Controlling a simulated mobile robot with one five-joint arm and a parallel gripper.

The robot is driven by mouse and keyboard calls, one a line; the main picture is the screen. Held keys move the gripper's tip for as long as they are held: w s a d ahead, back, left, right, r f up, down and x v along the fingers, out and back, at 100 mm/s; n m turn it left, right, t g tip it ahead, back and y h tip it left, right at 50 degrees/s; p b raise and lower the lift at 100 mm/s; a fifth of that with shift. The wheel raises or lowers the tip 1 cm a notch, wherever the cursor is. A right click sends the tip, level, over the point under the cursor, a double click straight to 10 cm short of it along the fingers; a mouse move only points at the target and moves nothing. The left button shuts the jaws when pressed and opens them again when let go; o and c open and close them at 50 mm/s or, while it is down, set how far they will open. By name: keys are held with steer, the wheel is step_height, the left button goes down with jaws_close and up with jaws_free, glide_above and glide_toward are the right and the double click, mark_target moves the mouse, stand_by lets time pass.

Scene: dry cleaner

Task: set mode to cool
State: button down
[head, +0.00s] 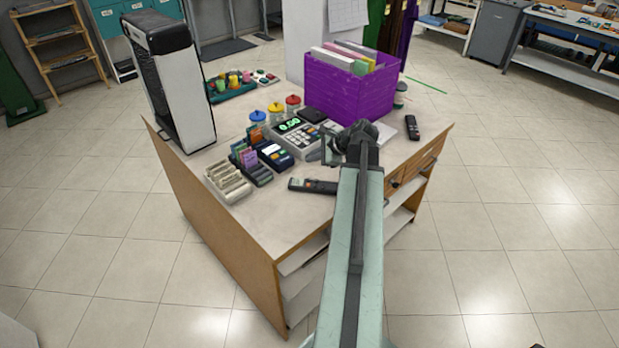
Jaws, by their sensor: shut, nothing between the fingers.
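A tall white and black appliance (185,95) stands upright at the left end of the counter; no mode marking is readable on it. A dark remote-like handset (313,186) with small buttons lies near the counter's front edge, partly hidden by my arm. Another black handset (412,127) lies at the right, beside the purple crate. My gripper (325,152) is shut and empty. It appears over the middle of the counter, between the cash register and the front handset. I cannot tell its exact height or whether it touches anything.
The counter's front left corner is bare. Open tiled floor surrounds it.

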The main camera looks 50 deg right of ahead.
mark_target(312, 182)
step_height(312, 182, down, 6)
steer(key=b, duration=0.8)
steer(key=shift+f, duration=0.25)
stand_by(1.9)
steer(key=shift+f+b, duration=0.4)
steer(key=shift+f, duration=0.05)
steer(key=shift+f+b, duration=0.35)
stand_by(0.4)
steer(key=shift+r, duration=0.15)
steer(key=shift+r+p, duration=0.65)
steer(key=shift+p, duration=0.15)
